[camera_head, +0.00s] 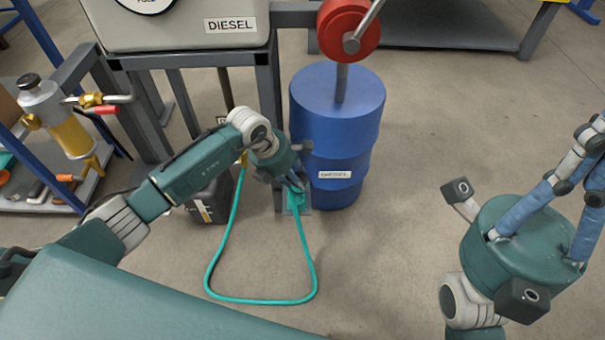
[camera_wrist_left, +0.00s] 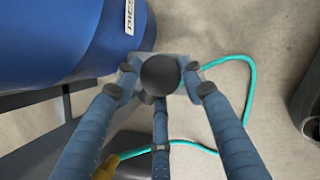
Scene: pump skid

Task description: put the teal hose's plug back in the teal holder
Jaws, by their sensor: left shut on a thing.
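The teal hose (camera_head: 312,258) runs in a loop on the floor from a yellow fitting (camera_head: 243,158) to my left gripper (camera_head: 294,183). That gripper is shut on the plug (camera_wrist_left: 160,74), which shows in the left wrist view as a dark round end between the fingertips. Teal (camera_head: 297,197) shows right below the fingers, over a small grey plate beside the blue drum; I cannot tell holder from plug there. The fingers hide whether the plug is seated. My right gripper (camera_head: 588,160) is at the right edge, away from the hose, its fingertips partly cut off.
The blue drum (camera_head: 325,130) labelled DIESEL stands close to my left gripper, with a red wheel (camera_head: 347,28) above. A dark container (camera_head: 210,200) and frame legs stand to the left. A shelf with a yellow pump (camera_head: 70,140) is farther left. The floor in front is clear.

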